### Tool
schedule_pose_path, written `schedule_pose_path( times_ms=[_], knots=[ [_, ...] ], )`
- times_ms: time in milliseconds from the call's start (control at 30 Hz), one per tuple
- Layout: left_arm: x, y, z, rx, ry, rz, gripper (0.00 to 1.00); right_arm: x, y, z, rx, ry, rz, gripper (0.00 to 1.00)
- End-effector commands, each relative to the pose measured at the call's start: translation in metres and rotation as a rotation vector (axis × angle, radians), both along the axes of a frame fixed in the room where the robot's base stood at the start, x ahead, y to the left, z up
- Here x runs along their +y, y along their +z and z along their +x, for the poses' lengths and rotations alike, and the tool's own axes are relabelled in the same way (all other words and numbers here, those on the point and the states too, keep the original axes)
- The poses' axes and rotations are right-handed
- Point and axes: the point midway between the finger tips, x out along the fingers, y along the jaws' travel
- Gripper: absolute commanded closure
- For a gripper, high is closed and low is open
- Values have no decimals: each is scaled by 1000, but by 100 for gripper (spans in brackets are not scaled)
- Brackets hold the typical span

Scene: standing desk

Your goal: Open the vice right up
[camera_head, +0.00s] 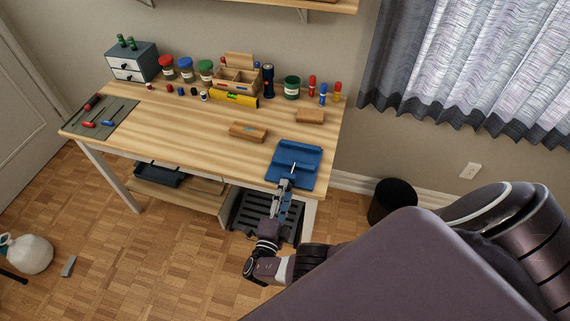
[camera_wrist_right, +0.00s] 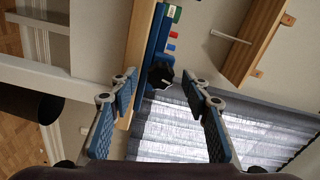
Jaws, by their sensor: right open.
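The blue vice (camera_head: 306,157) is on the front right corner of the desk, with a pale metal part showing at its front. In the right wrist view the vice (camera_wrist_right: 157,45) is a blue strip along the wooden desk edge, with a dark knob (camera_wrist_right: 160,77) facing me. My right gripper (camera_head: 284,184) is open at the front edge of the desk, just before the vice. In the right wrist view its fingertips (camera_wrist_right: 160,83) stand on either side of the knob, with gaps showing. How far the jaws are apart is unclear. My left gripper is out of view.
The wooden desk (camera_head: 190,130) holds wooden blocks (camera_head: 248,132), jars, a drawer box (camera_head: 133,63) and an organiser (camera_head: 237,80) towards the back. A dark mat with tools (camera_head: 100,117) lies at the left. A black bin (camera_head: 393,202) stands on the floor at right.

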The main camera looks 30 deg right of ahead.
Motion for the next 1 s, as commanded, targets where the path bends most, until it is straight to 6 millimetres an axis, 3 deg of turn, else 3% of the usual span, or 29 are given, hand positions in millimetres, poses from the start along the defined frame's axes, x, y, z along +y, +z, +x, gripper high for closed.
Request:
schedule_pose_path(
  times_ms=[267, 700, 1000],
  knots=[
    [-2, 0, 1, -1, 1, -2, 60, 17, -1, -15, -1, 2, 2, 56],
    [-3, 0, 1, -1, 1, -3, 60, 82, -1, -71, 3, 0, 2, 56],
    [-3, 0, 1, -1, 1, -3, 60, 91, 0, -79, 1, 0, 0, 56]
  ],
)
